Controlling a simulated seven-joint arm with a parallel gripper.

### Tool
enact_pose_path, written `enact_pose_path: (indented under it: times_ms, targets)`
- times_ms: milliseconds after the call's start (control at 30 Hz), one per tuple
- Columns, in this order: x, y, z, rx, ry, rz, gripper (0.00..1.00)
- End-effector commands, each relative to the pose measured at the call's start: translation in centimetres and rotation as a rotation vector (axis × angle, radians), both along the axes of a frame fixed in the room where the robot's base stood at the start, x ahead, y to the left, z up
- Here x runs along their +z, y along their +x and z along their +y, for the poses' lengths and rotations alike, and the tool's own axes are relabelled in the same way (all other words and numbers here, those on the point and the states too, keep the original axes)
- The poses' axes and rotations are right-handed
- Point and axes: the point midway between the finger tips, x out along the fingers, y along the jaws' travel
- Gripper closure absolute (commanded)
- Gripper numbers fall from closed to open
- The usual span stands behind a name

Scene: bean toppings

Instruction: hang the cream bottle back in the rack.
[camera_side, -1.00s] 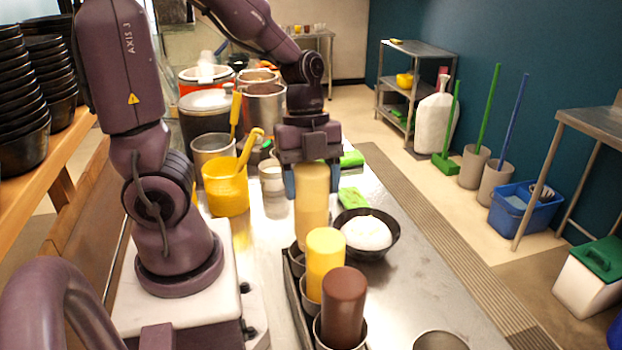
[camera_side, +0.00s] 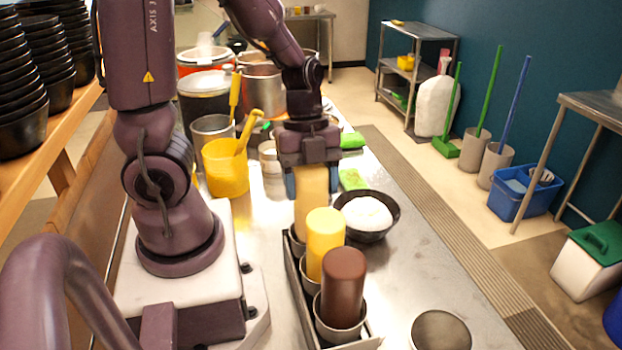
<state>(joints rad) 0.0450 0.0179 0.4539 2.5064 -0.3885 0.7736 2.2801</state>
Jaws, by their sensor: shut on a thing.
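My gripper (camera_side: 312,186) is shut on the cream bottle (camera_side: 310,212), a pale beige cylinder held upright between the fingers. The bottle's lower end is at the far holder of the rack (camera_side: 302,312). The yellow bottle in front partly covers that end, so I cannot tell how deep it sits. The rack is a long metal frame with round holders in a row. A yellow bottle (camera_side: 325,245) stands in the middle holder and a brown bottle (camera_side: 343,285) in the near one.
A black bowl (camera_side: 390,231) with a white mound stands close right of the rack. A yellow container (camera_side: 225,180) with a utensil stands behind to the left. A green cloth (camera_side: 352,180) lies behind the bowl. The counter right of the rack is mostly clear.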

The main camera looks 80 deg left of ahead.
Motion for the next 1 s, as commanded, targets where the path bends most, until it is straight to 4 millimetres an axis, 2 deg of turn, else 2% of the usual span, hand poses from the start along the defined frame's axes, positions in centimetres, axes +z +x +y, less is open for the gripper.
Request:
enact_pose_path:
  times_ms: [233, 733, 1000]
  targets:
    - [-0.2, 0.0, 0.0, 0.000, -0.001, 0.001, 0.50]
    - [-2.5, 0.0, 0.0, 0.002, -0.001, 0.002, 0.50]
    - [-2.8, 0.0, 0.0, -0.001, 0.000, 0.000, 0.50]
